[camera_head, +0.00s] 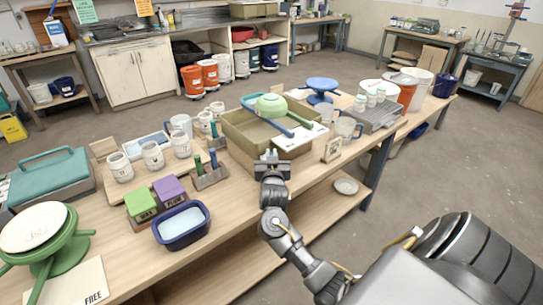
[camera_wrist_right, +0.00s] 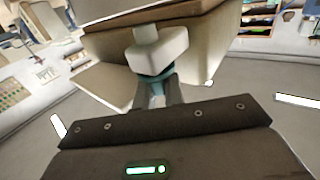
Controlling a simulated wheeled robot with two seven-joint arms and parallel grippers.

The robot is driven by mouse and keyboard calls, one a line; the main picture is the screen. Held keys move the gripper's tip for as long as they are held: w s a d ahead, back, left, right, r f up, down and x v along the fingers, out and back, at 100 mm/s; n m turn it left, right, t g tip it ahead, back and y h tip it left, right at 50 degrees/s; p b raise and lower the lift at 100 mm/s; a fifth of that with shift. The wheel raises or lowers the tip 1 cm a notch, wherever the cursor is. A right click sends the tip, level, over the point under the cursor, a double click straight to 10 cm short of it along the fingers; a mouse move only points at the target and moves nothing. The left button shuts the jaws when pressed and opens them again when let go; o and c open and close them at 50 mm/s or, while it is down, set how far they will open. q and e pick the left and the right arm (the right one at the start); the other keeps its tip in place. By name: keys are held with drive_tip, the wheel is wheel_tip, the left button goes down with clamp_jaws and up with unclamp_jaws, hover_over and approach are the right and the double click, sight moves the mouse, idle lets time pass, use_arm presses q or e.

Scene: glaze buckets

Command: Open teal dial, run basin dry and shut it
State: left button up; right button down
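The tan basin (camera_head: 232,128) stands at the front edge of the table in the head view, with a green bowl (camera_head: 271,105) and a blue bar (camera_head: 262,118) over it. In the right wrist view a white spout block (camera_wrist_right: 157,52) sticks out from a pale tan wall, with the teal dial (camera_wrist_right: 152,77) just below it, partly hidden. My right gripper (camera_head: 271,160) is at the basin's front side; in the right wrist view its fingertips (camera_wrist_right: 160,88) are right at the dial. Whether they are closed on it is unclear. My left gripper is out of view.
A navy tub (camera_head: 182,228) of pale liquid, green (camera_head: 141,204) and purple (camera_head: 169,190) blocks and a tool rack (camera_head: 208,178) stand left of the gripper. A small sign (camera_head: 332,149) and mugs (camera_head: 348,128) stand to its right. A lower shelf holds a dish (camera_head: 346,186).

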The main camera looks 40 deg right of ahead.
drive_tip(key=shift+s+d+n+t+y, duration=0.1)
drive_tip(key=shift+n+t+y, duration=0.6)
drive_tip(key=shift+y, duration=0.3)
drive_tip(key=shift+d+n+t+y, duration=0.1)
drive_tip(key=shift+n+t+y, duration=0.4)
drive_tip(key=shift+n+y, duration=0.4)
drive_tip(key=shift+a+r+n+t+y, duration=0.15)
drive_tip(key=shift+n+t+y, duration=0.4)
drive_tip(key=shift+y, duration=0.75)
drive_tip(key=c, duration=1.5)
unclamp_jaws()
drive_tip(key=shift+s+a+f, duration=0.15)
drive_tip(key=shift+s+f, duration=0.1)
drive_tip(key=shift+s, duration=0.1)
drive_tip(key=v, duration=0.3)
drive_tip(key=b+v, duration=0.1)
drive_tip(key=v, duration=0.2)
drive_tip(key=b+v, duration=0.1)
drive_tip(key=v, duration=0.3)
drive_tip(key=shift+r, duration=0.3)
